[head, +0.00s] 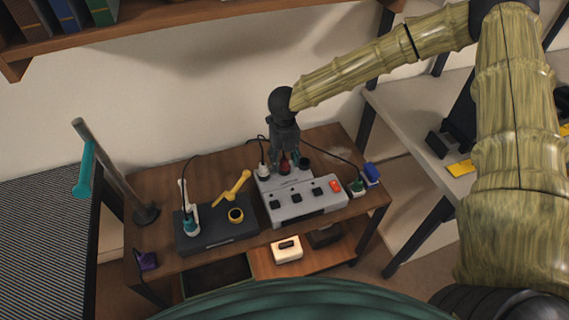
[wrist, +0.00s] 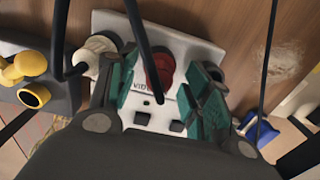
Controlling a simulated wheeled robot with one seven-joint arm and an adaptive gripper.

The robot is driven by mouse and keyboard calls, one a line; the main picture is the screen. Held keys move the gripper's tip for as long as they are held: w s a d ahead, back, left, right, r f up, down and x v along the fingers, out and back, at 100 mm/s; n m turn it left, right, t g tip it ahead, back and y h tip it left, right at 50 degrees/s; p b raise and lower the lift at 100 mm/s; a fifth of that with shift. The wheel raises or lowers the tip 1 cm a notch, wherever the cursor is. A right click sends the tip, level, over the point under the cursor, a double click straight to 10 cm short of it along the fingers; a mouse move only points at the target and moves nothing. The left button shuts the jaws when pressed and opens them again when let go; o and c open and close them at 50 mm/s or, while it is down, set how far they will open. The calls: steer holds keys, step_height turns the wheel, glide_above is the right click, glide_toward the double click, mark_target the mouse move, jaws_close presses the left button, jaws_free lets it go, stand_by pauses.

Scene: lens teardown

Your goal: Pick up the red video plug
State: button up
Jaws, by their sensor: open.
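The red video plug (wrist: 159,68) sits in a socket at the back of the pale grey box and has a dark cable rising from it in the wrist view. In the head view, the red plug (head: 285,166) shows just below my gripper (head: 287,164). My gripper, with its green-padded fingers, is open and points down at the plug. In the wrist view, the fingers (wrist: 162,88) stand on either side of the plug, apart from each other. I cannot tell whether they touch it. The pale grey box (head: 303,208) carries dark buttons and an orange-red switch.
A white plug (head: 263,171) is left of the red one, and a dark socket (head: 305,164) is right. A green plug (head: 356,187) and a blue item (head: 372,173) lie at the right. A dark box (head: 215,240) with yellow parts stands left.

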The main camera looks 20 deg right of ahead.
mark_target(285, 160)
jaws_close()
stand_by(0.4)
steer(key=shift+w+r, duration=0.1)
steer(key=shift+r, duration=0.45)
steer(key=shift+s+a+r+b, duration=0.1)
steer(key=shift+s+r+b, duration=0.15)
steer(key=shift+r, duration=0.35)
steer(key=shift+s+r+b, duration=0.15)
steer(key=shift+s+r, duration=0.1)
steer(key=shift+r, duration=0.35)
steer(key=s+a+b, duration=0.1)
steer(key=s+a, duration=0.1)
steer(key=s, duration=0.5)
steer(key=s+a+r+b, duration=0.1)
steer(key=s, duration=0.6)
steer(key=shift+s+a+r, duration=0.2)
steer(key=shift+s+a, duration=0.15)
steer(key=shift+a, duration=0.05)
